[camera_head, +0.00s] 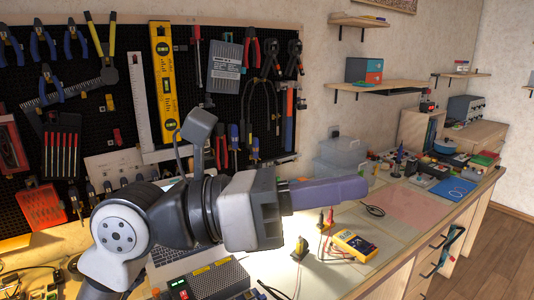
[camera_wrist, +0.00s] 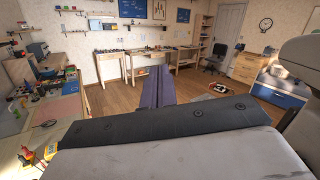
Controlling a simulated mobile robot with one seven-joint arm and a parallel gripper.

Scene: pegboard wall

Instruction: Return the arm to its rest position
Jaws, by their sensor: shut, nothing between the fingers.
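My arm stretches across the workbench in the head view, with its grey and white links in front of the pegboard (camera_head: 120,75). My gripper (camera_head: 366,187) shows there as a purple shape pointing right, above the bench top and clear of it. In the wrist view my gripper (camera_wrist: 158,80) appears as two purple fingers lying together, pointing out into the room. The fingers are shut and hold nothing. Part of the bench behind the arm is hidden.
A yellow multimeter (camera_head: 354,245) with leads lies on the workbench below my gripper. A pink mat (camera_head: 408,206) and clear plastic boxes (camera_head: 342,160) are nearby. A grey power supply (camera_head: 205,281) stands under the arm. Open floor (camera_wrist: 118,98) shows beyond the bench.

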